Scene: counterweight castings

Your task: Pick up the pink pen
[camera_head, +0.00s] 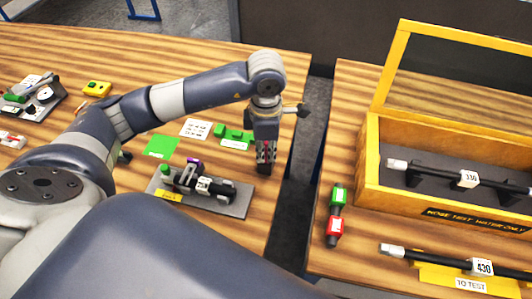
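I cannot make out a pink pen in the head view. A small purple part (195,167) shows on a grey fixture plate (238,204) on the left table, but I cannot tell what it is. My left gripper (268,152) hangs downward at the right edge of the left table, to the right of the fixture and beyond it. Its fingertips are small and dark, so I cannot tell whether it is open or shut, and no held object is clear. My arm hides part of the left table. My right gripper is not in view.
The left table also holds a green card (161,146), a white card (195,129), green blocks (233,133) and a yellow box (97,88). A gap separates it from the right table, which has a yellow-framed case (400,199) and a green-and-red item (336,215).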

